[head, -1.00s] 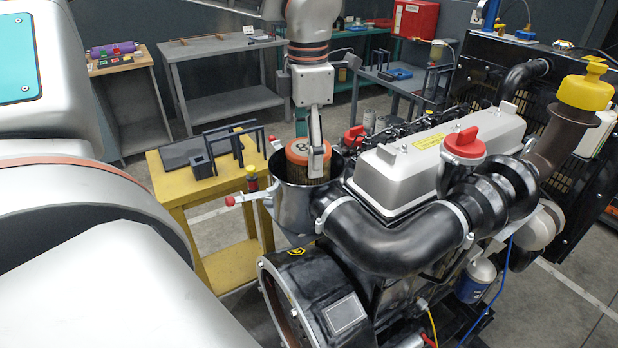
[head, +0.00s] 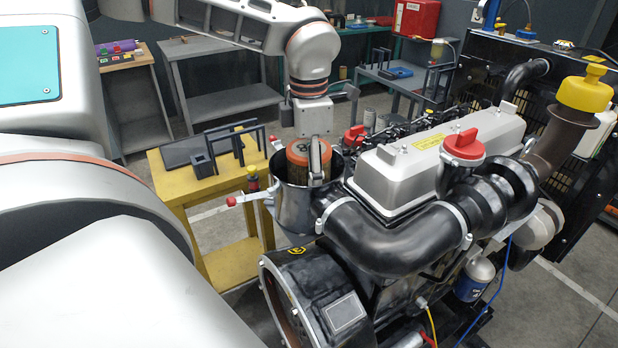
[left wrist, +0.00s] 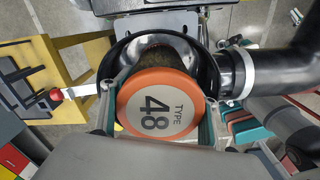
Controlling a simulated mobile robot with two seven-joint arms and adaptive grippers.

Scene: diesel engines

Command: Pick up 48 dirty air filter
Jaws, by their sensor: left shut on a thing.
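The air filter (head: 298,154) has an orange top and sits inside the open metal canister (head: 291,203) on the engine, its top near the rim. In the left wrist view the filter's orange end cap (left wrist: 158,102) reads "TYPE 48", and its pleated side looks brown and dark. My left gripper (head: 318,172) comes down from above and is shut on the filter, one finger on each side of the cap in the wrist view. The lower part of the filter is hidden in the canister. My right gripper is not in view.
The black intake hose (head: 395,238) and silver engine cover (head: 430,158) lie right of the canister. A red-tipped lever (head: 232,201) sticks out on its left. A yellow table (head: 175,190) with dark racks stands behind left. The canister wall closely surrounds the filter.

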